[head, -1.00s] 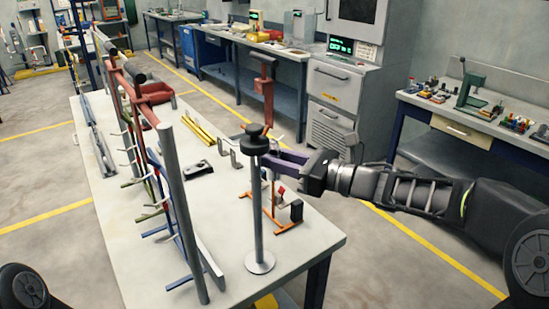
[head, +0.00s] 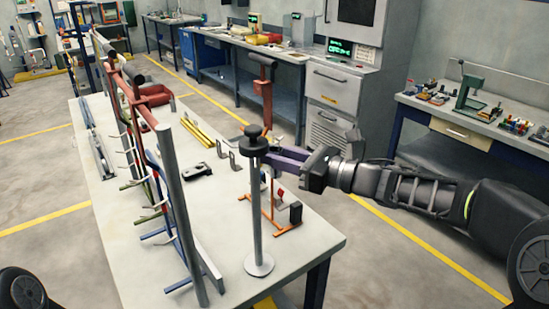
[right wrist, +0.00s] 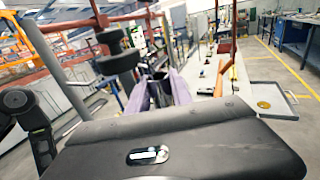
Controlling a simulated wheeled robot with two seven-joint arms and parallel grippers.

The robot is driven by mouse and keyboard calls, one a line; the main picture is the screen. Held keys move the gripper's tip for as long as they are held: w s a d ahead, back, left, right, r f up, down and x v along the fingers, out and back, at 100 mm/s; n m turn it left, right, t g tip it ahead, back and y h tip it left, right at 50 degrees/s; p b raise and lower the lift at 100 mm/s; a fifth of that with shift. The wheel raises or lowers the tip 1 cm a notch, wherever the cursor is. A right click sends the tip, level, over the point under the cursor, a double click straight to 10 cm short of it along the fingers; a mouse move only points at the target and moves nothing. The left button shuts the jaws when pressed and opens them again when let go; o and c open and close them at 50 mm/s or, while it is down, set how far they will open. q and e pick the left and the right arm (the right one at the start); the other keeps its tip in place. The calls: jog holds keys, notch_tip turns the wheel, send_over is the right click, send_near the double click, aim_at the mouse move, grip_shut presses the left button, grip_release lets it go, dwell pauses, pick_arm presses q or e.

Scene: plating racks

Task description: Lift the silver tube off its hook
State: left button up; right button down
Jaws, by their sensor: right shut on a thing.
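My right gripper (head: 278,155) comes in from the right with its purple fingers level, at the black knob on top of an upright silver post (head: 257,215) with a round base. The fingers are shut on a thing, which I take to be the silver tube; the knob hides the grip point. Bent silver pieces (head: 226,149) show just left of the knob; I cannot tell whether they belong to the held thing or to a hook. In the right wrist view the purple fingers (right wrist: 165,90) reach forward beside dark round pieces (right wrist: 115,52). My left gripper is not in view.
A rack with a grey front pole (head: 180,215) and several coloured hooks runs along the left of the white table (head: 130,265). A red post (head: 265,95) on orange feet stands behind the silver post. Yellow bars (head: 198,130) and a black block (head: 197,172) lie on the table.

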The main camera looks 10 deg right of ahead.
jog(key=shift+d+r, duration=0.1)
jog(key=shift+d, duration=0.05)
dwell(0.3)
jog(key=shift+w+d+r, duration=0.15)
jog(key=shift+d+r, duration=0.05)
jog(key=shift+d, duration=0.1)
jog(key=shift+d+b, duration=0.1)
jog(key=shift+b, duration=0.2)
jog(key=shift+w+d+b, duration=0.35)
jog(key=shift+w+d, duration=0.05)
jog(key=shift+d, duration=0.35)
jog(key=w+d+b, duration=0.1)
jog(key=w+d, duration=0.1)
jog(key=d, duration=0.4)
jog(key=shift+w+d+r, duration=0.25)
jog(key=shift+w+r, duration=0.05)
jog(key=shift+r, duration=0.1)
